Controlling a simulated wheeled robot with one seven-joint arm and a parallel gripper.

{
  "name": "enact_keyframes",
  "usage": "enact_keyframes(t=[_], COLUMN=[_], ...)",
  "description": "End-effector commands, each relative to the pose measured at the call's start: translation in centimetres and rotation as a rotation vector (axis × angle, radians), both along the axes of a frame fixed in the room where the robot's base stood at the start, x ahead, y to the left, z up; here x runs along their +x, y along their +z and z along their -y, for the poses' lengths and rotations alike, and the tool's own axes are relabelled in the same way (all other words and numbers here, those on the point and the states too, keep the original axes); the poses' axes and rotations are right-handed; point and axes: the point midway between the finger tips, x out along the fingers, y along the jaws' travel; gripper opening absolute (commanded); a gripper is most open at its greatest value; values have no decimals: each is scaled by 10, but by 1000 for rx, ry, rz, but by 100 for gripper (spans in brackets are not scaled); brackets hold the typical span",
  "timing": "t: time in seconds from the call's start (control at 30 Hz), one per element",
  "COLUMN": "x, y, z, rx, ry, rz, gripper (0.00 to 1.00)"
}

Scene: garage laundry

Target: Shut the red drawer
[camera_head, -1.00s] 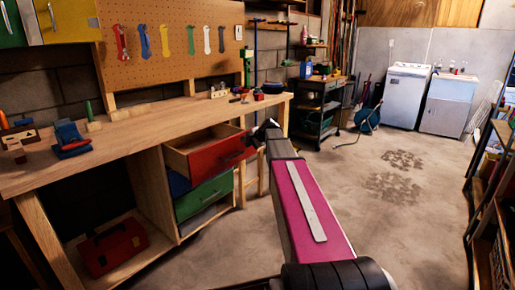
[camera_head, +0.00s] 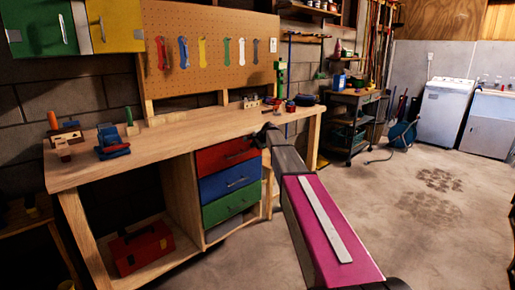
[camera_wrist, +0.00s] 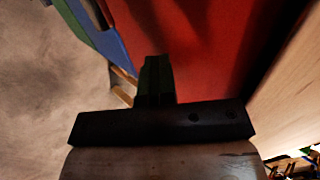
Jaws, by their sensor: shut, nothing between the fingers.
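The red drawer (camera_head: 227,154) is the top one in the workbench. Its front is level with the blue drawer below it, and it looks shut. In the wrist view the red front (camera_wrist: 205,45) fills much of the picture, right before my fingers. My gripper (camera_wrist: 157,80) is shut and empty, close to the red front; I cannot tell whether the fingertips touch it. In the head view my gripper (camera_head: 266,133) is at the right end of the red drawer, just under the bench top, partly hidden by my arm.
The blue drawer (camera_head: 231,178) and green drawer (camera_head: 231,204) below are shut. The wooden bench top (camera_head: 190,135) overhangs the drawers. A red toolbox (camera_head: 141,246) lies on the low shelf. Open concrete floor (camera_head: 415,225) is to the right.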

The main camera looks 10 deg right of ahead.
Motion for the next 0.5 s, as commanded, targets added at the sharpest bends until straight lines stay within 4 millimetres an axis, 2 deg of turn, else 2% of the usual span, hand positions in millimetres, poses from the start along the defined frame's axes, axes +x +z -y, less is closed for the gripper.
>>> enact_keyframes(t=[0.5], x=[8], y=[0], z=[-6], rx=[5], ry=[0], rz=[5], gripper=[0])
